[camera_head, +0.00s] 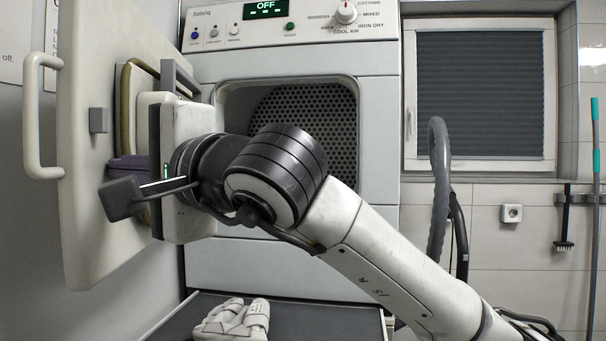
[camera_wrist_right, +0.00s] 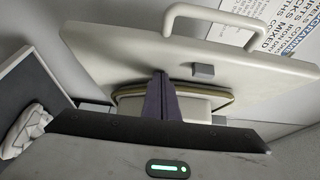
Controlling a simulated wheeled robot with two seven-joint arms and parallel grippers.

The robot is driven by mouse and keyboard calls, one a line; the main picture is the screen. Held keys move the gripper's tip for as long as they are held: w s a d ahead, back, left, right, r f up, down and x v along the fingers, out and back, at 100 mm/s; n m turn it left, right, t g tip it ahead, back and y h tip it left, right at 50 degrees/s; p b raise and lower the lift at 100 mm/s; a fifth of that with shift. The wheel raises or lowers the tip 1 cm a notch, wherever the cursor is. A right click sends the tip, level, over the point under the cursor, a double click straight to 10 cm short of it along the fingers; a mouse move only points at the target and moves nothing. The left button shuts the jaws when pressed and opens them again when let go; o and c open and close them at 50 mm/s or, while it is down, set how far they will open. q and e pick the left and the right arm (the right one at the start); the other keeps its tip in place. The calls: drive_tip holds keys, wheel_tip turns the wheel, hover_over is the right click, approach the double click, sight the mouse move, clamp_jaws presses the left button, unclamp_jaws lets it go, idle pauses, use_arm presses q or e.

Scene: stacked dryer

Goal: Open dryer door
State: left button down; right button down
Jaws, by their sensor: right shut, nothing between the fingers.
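The dryer door (camera_head: 85,200) stands swung wide open to the left, with its inner face, grey latch block (camera_head: 98,120) and seal toward me. Its white handle (camera_head: 30,120) is at the far left edge. The dryer (camera_head: 290,265) shows its open drum opening (camera_head: 335,105), partly behind my right arm. My right gripper (camera_head: 130,164) is shut and empty, by the door's inner side near its raised seal part. In the right wrist view its dark fingers (camera_wrist_right: 160,95) point at the door (camera_wrist_right: 120,50); I cannot tell whether they touch it. My left gripper is out of view.
A pair of white slippers (camera_head: 233,320) lies on a dark surface (camera_head: 330,323) below the dryer. A window (camera_head: 480,90), a grey hose (camera_head: 438,170) and a wall socket (camera_head: 511,213) are on the right. The left wall (camera_head: 25,250) is close behind the door.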

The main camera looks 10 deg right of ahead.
drive_tip(key=shift+a, duration=0.35)
drive_tip(key=shift+d, duration=0.1)
